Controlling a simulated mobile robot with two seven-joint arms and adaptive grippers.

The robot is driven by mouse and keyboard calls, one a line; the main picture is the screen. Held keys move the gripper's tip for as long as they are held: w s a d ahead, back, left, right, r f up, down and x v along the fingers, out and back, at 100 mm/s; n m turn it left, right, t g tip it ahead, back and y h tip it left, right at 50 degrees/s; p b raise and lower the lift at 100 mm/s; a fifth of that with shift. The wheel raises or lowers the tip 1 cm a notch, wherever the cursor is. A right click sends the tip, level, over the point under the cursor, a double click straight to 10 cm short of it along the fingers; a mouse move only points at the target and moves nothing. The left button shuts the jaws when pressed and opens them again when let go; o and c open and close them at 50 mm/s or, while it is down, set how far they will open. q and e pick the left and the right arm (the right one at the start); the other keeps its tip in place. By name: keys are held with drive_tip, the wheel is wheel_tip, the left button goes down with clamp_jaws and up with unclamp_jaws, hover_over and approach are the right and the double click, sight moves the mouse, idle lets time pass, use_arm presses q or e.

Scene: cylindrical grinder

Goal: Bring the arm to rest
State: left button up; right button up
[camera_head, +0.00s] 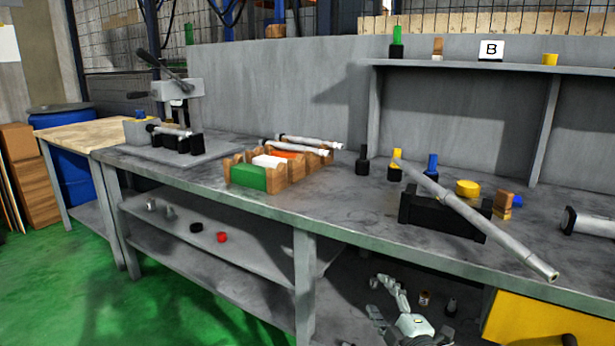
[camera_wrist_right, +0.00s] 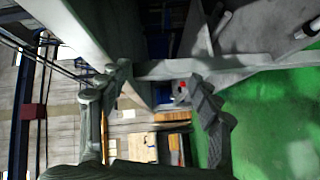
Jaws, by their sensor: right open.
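My right gripper (camera_head: 378,298) shows low in the head view, in front of the bench's lower part and below the worktop. In the right wrist view the gripper (camera_wrist_right: 159,77) has its two fingers spread wide, with nothing held between them. My left gripper is in neither view. The grey workbench (camera_head: 340,205) runs across the head view. A long metal shaft (camera_head: 480,220) lies tilted across a black block (camera_head: 440,215) on it, its near end reaching the front edge above and right of the right gripper.
A press-like machine (camera_head: 180,90) stands at the bench's left. A wooden rack (camera_head: 297,171) with coloured blocks sits mid-bench. Small coloured pieces stand near the shaft. A lower shelf (camera_head: 180,235) and a yellow panel (camera_head: 545,322) are below. Green floor (camera_head: 60,285) is open at left.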

drive_tip(key=s+d+f+m+g+h, duration=0.3)
drive_tip(key=s+d+f+m+g, duration=0.15)
drive_tip(key=s+f, duration=0.45)
drive_tip(key=s+d+f+m+g+h, duration=0.2)
drive_tip(key=s+d+f+m+g, duration=0.15)
drive_tip(key=s+f+m, duration=0.55)
drive_tip(key=s+d+f+m+g, duration=0.1)
drive_tip(key=s+f+g, duration=0.1)
drive_tip(key=s+f, duration=0.4)
drive_tip(key=s+d+f+m+g, duration=0.1)
drive_tip(key=s+f+g, duration=0.2)
drive_tip(key=s+f, duration=0.3)
drive_tip(key=s, duration=0.5)
drive_tip(key=shift+s+f+g, duration=0.25)
drive_tip(key=shift+f+g, duration=0.05)
drive_tip(key=shift+f, duration=0.05)
drive_tip(key=shift+d, duration=0.1)
